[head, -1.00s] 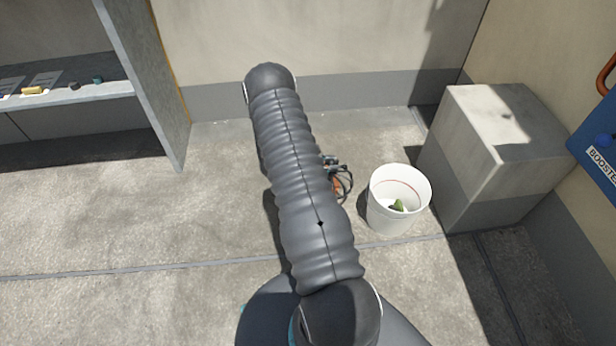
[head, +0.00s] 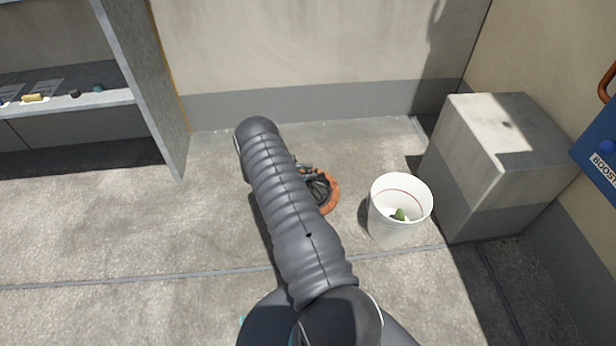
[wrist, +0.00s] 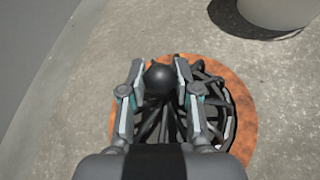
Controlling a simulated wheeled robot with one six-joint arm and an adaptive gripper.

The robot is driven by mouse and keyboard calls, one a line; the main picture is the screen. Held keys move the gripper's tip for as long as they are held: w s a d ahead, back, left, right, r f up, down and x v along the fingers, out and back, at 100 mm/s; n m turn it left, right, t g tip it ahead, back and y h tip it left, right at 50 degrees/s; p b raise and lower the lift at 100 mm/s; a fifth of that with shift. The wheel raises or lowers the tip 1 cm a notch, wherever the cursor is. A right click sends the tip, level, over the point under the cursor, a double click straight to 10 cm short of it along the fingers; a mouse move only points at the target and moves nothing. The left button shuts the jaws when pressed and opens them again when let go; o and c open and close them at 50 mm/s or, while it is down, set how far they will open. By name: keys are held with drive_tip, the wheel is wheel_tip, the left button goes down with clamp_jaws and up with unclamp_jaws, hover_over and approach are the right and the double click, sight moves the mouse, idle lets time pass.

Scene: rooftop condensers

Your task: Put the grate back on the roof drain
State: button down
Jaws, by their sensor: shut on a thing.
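The grate (wrist: 213,92) is a black ribbed dome with a round dark knob (wrist: 160,82) on top. My gripper (wrist: 164,72) is shut on it at the knob. The roof drain's rusty orange ring (wrist: 243,112) lies on the floor around and below the grate in the wrist view. In the head view the grate (head: 319,189) shows inside the ring (head: 332,200), partly hidden by my arm. My gripper (head: 304,169) shows only in part there. I cannot tell whether the grate touches the drain or hangs just above it.
A white bucket (head: 391,222) with green bits inside stands right of the drain. A concrete block (head: 475,190) stands beyond it by the right wall. A grey shelf unit (head: 148,110) is at the left. Open floor (head: 110,225) lies left of my arm.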

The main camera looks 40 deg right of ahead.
drive_tip(key=shift+f, duration=1.05)
drive_tip(key=shift+f+b, duration=0.2)
drive_tip(key=shift+b, duration=0.1)
drive_tip(key=c, duration=0.8)
unclamp_jaws()
drive_tip(key=shift+c, duration=0.2)
drive_tip(key=shift+r, duration=0.1)
